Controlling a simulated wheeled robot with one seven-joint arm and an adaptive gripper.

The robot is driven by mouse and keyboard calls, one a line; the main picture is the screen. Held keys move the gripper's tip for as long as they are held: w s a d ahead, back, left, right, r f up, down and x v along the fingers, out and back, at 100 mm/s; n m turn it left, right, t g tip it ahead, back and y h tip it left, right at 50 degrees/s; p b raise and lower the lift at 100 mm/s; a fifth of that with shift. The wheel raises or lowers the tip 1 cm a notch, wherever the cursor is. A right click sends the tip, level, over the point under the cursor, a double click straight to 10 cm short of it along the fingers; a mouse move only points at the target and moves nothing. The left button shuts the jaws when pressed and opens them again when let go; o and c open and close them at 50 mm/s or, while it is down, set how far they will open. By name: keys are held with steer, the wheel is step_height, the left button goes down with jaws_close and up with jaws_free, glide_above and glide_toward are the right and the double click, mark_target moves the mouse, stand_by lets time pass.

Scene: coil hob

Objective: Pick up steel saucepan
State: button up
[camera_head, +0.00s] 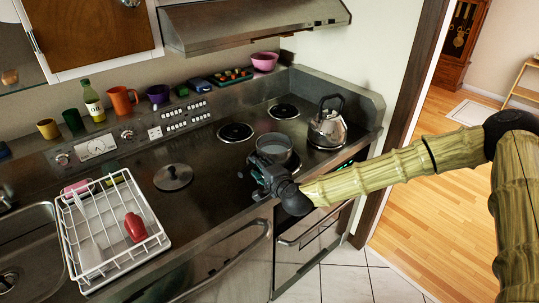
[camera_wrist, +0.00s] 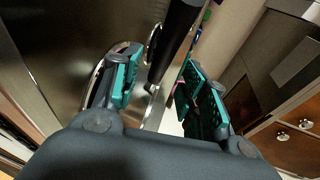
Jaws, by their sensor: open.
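The steel saucepan (camera_head: 275,147) sits on the hob, on the front burner left of the kettle. Its body is partly hidden behind my gripper (camera_head: 262,172) in the head view. My gripper is at the pan's near left side, low over the hob. In the wrist view, my gripper (camera_wrist: 162,66) is open, with teal pads on both fingers. A black handle (camera_wrist: 176,38) with a steel end runs between the two fingers. Neither finger is clearly closed on it. Whether a pad touches it I cannot tell.
A steel kettle (camera_head: 328,127) stands right of the saucepan. Two bare coils (camera_head: 235,132) lie behind and left. A white dish rack (camera_head: 112,228) stands by the sink. Cups and a bottle (camera_head: 92,101) line the back ledge.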

steer(key=shift+p+x, duration=0.85)
steer(key=shift+x, duration=1.15)
steer(key=shift+d+f, duration=0.1)
steer(key=shift+c, duration=0.3)
jaws_close()
